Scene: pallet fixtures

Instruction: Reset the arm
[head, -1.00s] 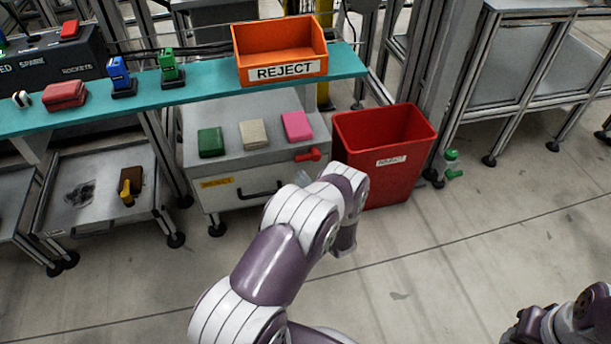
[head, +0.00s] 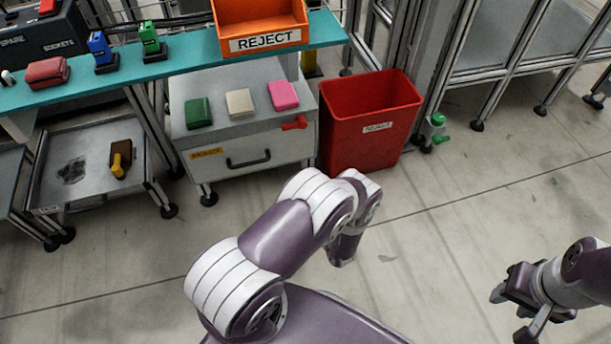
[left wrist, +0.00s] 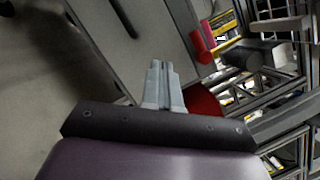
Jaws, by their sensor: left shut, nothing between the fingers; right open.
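My left arm (head: 285,235) reaches over the floor in front of the grey cabinet in the head view, bent downward at its far end. Its gripper is hidden there. In the left wrist view my left gripper (left wrist: 163,72) is shut, its two fingers together with nothing between them. A grey panel and part of a red thing show beyond them. My right gripper (head: 511,315) is at the lower right of the head view, open and empty over bare floor.
A red reject bin (head: 368,150) stands right of the cabinet (head: 250,158), which carries green, beige and pink blocks. A teal shelf (head: 190,70) holds an orange reject tray (head: 262,42). The floor at right is clear.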

